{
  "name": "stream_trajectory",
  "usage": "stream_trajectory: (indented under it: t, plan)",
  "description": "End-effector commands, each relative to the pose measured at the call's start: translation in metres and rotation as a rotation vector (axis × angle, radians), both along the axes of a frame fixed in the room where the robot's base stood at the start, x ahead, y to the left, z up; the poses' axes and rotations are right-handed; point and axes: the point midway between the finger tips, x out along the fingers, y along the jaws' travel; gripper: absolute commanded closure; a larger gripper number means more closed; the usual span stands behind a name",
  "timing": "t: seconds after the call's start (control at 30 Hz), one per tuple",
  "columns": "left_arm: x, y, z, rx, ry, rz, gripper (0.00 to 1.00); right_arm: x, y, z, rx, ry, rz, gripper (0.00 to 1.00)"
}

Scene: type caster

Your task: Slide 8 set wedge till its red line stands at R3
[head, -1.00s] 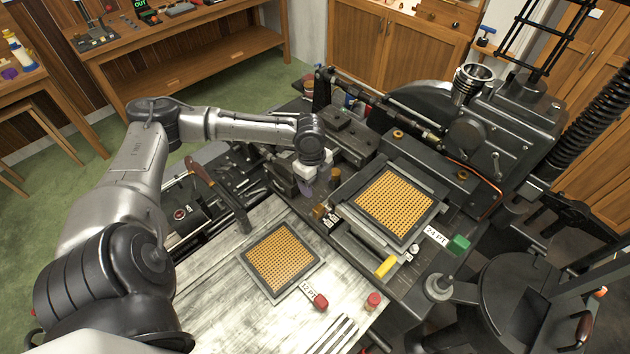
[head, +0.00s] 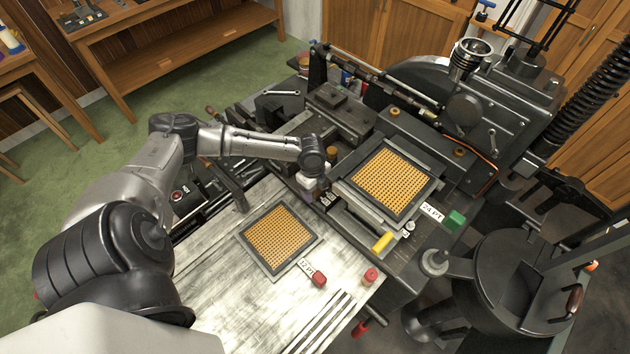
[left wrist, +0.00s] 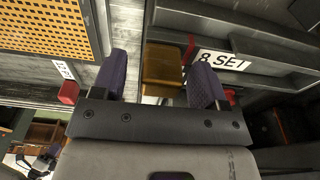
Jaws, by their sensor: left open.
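In the left wrist view, a brass-coloured block (left wrist: 162,70) beside the "8 SET" label (left wrist: 222,60) appears to be the set wedge. My left gripper (left wrist: 160,84) is open, with a dark purple finger on either side of the block. I cannot tell whether either finger touches it. A small red mark (left wrist: 188,48) shows just right of the block; I cannot tell whether it is the wedge's line. No R3 mark is readable. In the head view my left gripper (head: 311,187) is low at the machine's left edge, hiding the block. My right gripper is not in view.
The 12 PT matrix grid (head: 278,238) lies on the pale bench top (head: 215,285), left of the gripper. The 24 PT grid (head: 393,179) sits on the machine, close to its right. A yellow piece (head: 382,242) and a green block (head: 455,220) are nearby.

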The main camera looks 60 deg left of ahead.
Motion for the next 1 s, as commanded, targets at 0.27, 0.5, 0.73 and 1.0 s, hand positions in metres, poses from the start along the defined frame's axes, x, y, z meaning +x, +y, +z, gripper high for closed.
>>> stream_trajectory:
  t: [0.27, 0.5, 0.73, 1.0]
  plan:
    - [0.0001, -0.0011, -0.0085, 0.000, 0.000, -0.001, 0.33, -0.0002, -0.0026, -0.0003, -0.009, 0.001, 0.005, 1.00]
    - [0.0002, -0.0012, -0.0086, 0.000, 0.000, 0.000, 0.34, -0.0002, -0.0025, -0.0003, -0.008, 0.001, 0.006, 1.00]
    - [0.0003, -0.0012, -0.0084, 0.000, 0.000, 0.000, 0.56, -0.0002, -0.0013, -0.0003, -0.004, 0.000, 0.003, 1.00]
    - [0.0003, -0.0012, -0.0083, 0.000, 0.000, 0.000, 0.82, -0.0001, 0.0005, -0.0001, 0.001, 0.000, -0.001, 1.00]
